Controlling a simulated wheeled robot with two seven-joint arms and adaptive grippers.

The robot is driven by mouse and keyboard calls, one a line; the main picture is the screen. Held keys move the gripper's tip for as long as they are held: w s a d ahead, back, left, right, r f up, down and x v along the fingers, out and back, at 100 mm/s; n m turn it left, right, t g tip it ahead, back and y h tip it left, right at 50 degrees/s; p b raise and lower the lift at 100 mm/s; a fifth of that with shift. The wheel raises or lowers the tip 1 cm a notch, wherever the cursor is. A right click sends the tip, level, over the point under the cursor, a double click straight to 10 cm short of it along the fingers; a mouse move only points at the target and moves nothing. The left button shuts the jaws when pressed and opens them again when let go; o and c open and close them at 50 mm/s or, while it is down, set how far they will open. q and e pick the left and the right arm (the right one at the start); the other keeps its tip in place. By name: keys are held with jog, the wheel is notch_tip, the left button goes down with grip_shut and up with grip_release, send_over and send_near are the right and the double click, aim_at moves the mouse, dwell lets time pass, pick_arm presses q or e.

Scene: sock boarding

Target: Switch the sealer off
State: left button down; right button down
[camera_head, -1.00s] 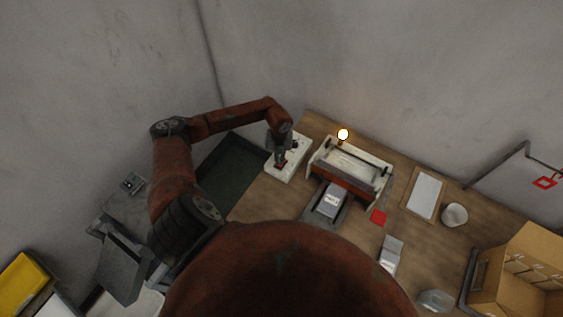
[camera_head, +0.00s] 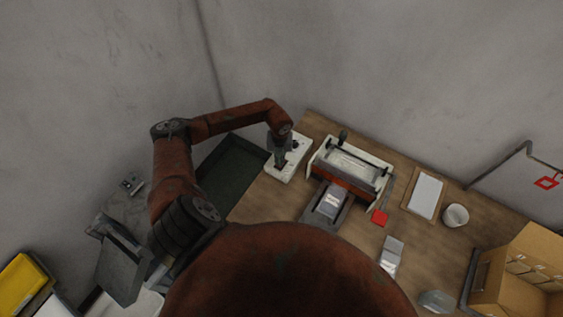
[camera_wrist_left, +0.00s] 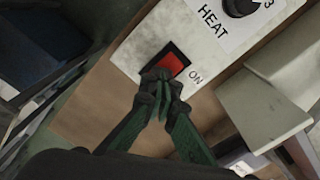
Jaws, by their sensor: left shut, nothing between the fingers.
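The sealer (camera_head: 352,163) is a pale machine with a red-brown front on the wooden table, its lamp (camera_head: 343,135) dark. To its left is a pale control box (camera_head: 296,161). In the left wrist view the box (camera_wrist_left: 150,38) bears a black HEAT knob (camera_wrist_left: 239,4) and a red rocker switch (camera_wrist_left: 173,62) marked ON at one end. My left gripper (camera_head: 280,163) is shut and empty. In the left wrist view its fingertips (camera_wrist_left: 160,78) are at the switch and hide part of it; I cannot tell whether they touch. My right gripper is not in view.
A dark green tray (camera_head: 232,172) lies left of the control box. A grey packet (camera_head: 333,200) lies on a stand before the sealer.

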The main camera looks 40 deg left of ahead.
pick_arm(q)
jog(key=shift+r+p, duration=0.4)
jog(key=shift+r, duration=0.2)
jog(key=shift+r+p, duration=1.75)
jog(key=shift+r, duration=1.1)
jog(key=shift+s+f, duration=0.1)
jog(key=shift+f, duration=0.05)
